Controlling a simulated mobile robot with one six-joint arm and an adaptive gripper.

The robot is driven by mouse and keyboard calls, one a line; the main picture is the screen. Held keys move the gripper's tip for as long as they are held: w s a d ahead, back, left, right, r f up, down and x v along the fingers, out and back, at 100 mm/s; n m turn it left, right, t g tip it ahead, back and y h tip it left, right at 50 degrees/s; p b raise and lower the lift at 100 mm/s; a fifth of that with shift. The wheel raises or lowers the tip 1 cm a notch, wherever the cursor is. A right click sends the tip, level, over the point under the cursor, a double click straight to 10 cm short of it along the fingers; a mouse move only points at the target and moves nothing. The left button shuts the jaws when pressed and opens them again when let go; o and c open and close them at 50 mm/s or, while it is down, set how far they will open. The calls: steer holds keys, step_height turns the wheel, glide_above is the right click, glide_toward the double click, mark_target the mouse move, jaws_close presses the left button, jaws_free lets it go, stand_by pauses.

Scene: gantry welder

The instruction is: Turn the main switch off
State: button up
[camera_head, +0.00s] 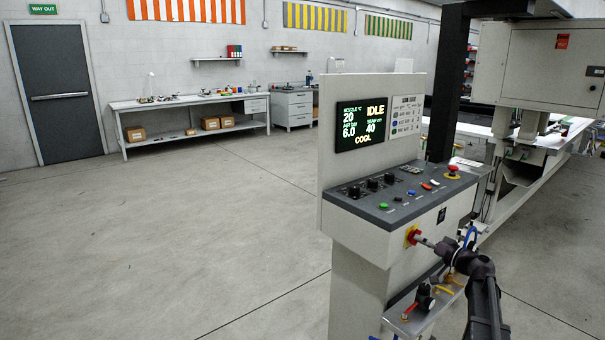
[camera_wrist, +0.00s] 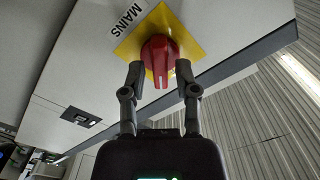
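The main switch is a red rotary knob (camera_wrist: 159,52) on a yellow plate (camera_wrist: 130,46), beside a label reading MAINS (camera_wrist: 127,17) in the wrist view. In the head view the main switch (camera_head: 412,235) sits on the side of the control console. My gripper (camera_wrist: 160,74) is open, with one finger on each side of the knob's grip bar and gaps showing between. The bar points toward my gripper's palm in the wrist view. In the head view my gripper (camera_head: 425,241) is right at the switch and partly covers it. Contact cannot be told.
The console (camera_head: 400,210) carries knobs, buttons and a red emergency stop (camera_head: 453,170). Its screen (camera_head: 362,121) reads IDLE and COOL. A small shelf with red-handled and yellow valve parts (camera_head: 425,300) is just below my arm. Open floor (camera_head: 220,220) lies left.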

jaws_close()
steer(key=n, duration=0.9)
stand_by(0.4)
